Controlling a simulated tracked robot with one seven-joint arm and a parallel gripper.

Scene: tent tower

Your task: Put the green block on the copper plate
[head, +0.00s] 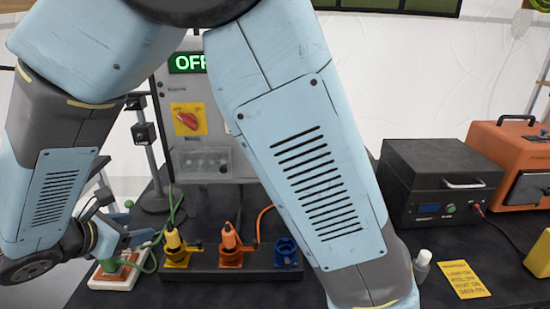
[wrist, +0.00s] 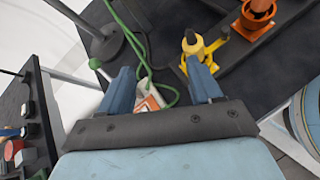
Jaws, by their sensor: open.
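My gripper (head: 134,229) is at the left of the bench in the head view, its fingers apart. In the wrist view the two blue fingers of my gripper (wrist: 158,68) are spread with nothing held between them. A green block (head: 113,273) shows below the gripper in the head view, over a white-edged base with an orange-copper top, which looks like the copper plate (head: 96,278). The plate also shows partly between the fingers in the wrist view (wrist: 150,101). The gripper body hides part of it there, and I cannot make out the block.
A green cable (wrist: 140,50) loops close to the fingers. A dark rail holds a yellow connector (head: 175,246), an orange connector (head: 231,246) and a blue socket (head: 287,252). A metal stand (head: 147,150) rises behind. A black box (head: 440,180) stands at right.

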